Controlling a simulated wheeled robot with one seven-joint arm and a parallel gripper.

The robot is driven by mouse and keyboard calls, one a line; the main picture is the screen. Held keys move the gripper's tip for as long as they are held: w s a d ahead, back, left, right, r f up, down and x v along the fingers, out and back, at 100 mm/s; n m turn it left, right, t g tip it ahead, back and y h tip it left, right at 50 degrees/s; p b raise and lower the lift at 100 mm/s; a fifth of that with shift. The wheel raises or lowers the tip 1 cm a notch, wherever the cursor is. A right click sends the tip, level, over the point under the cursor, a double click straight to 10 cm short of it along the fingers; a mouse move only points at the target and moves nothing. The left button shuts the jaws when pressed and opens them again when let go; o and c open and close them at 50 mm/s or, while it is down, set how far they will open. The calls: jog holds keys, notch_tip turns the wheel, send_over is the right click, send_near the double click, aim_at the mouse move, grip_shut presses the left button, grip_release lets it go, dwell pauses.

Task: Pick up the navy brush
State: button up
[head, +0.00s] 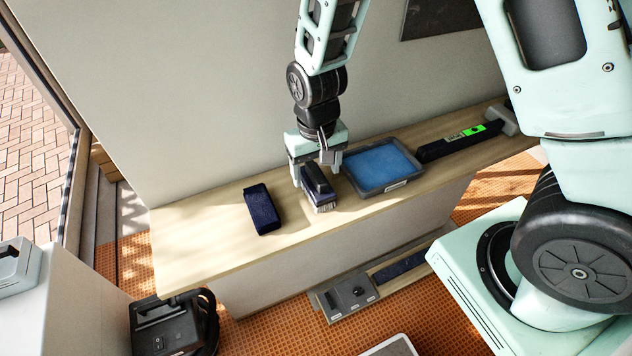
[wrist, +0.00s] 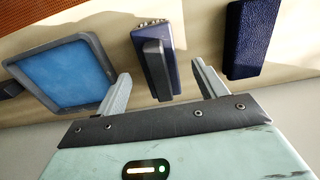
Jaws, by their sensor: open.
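The navy brush (head: 317,188) lies on the wooden shelf top, with a dark handle block on its back and pale bristles at its near end. It also shows in the wrist view (wrist: 157,62), between the two fingers and beyond their tips. My gripper (head: 317,172) is open above and around the back end of the brush. In the wrist view my gripper (wrist: 160,88) has one finger on each side of the brush with gaps visible. I cannot tell whether either finger touches it.
A navy block (head: 262,209) lies left of the brush. A grey tray with a blue pad (head: 415,172) sits close on the right. A black tool with a green display (head: 460,141) lies farther right. The wall stands behind the shelf (head: 195,240); its left end is clear.

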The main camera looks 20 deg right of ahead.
jog(key=shift+w+f+p, duration=0.2)
jog(key=shift+f+p, duration=0.95)
jog(key=shift+f, duration=1.5)
jog(key=c, duration=1.1)
